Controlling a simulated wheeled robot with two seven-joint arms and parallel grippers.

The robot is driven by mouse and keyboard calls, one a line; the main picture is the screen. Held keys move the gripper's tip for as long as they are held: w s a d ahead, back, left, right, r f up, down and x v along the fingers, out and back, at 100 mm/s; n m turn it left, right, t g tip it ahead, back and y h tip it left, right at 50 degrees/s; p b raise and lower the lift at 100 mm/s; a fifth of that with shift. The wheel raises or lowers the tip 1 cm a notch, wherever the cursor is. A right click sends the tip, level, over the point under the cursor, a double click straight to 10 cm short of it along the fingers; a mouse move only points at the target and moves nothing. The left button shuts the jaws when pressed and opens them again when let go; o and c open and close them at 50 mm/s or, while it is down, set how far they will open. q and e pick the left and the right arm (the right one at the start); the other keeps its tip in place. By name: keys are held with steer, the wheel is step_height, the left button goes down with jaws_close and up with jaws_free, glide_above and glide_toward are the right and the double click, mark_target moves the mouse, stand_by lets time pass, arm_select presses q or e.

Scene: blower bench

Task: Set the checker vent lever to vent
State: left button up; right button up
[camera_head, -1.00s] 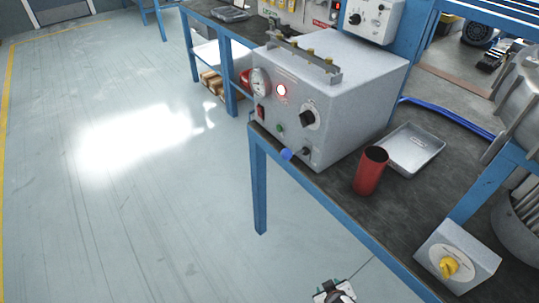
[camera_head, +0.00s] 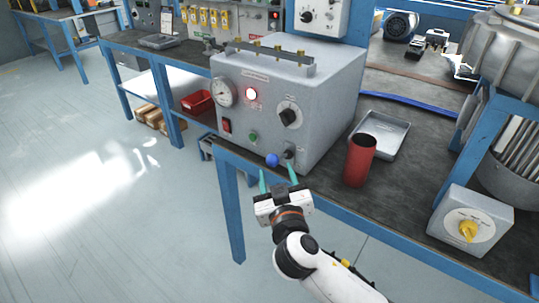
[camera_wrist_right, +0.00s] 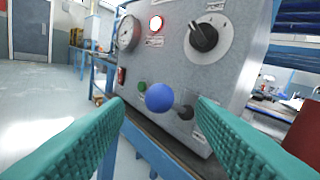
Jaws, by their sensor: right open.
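The grey checker box (camera_head: 318,110) stands on the dark bench top. Its front has a round gauge (camera_head: 223,93), a lit red lamp (camera_head: 251,94), a black knob (camera_head: 290,117), a green button (camera_head: 253,137) and a red switch (camera_head: 227,126). Low on the front is a lever with a blue ball end (camera_head: 272,160); its ball also shows in the right wrist view (camera_wrist_right: 159,97). My right gripper (camera_head: 278,178) is open just in front of the ball. In the wrist view its green fingers lie left and right of the ball, which appears beyond them. My left gripper is not in view.
A red cup (camera_head: 359,160) and a metal tray (camera_head: 384,136) stand right of the checker. A grey box with a yellow knob (camera_head: 467,230) sits near the bench's front edge. The floor left of the bench is clear.

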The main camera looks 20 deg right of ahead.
mark_target(271, 155)
steer(key=w, duration=0.5)
steer(key=w+d, duration=0.1)
steer(key=w, duration=0.2)
steer(key=shift+c, duration=0.2)
steer(key=shift+f, duration=0.1)
jaws_close()
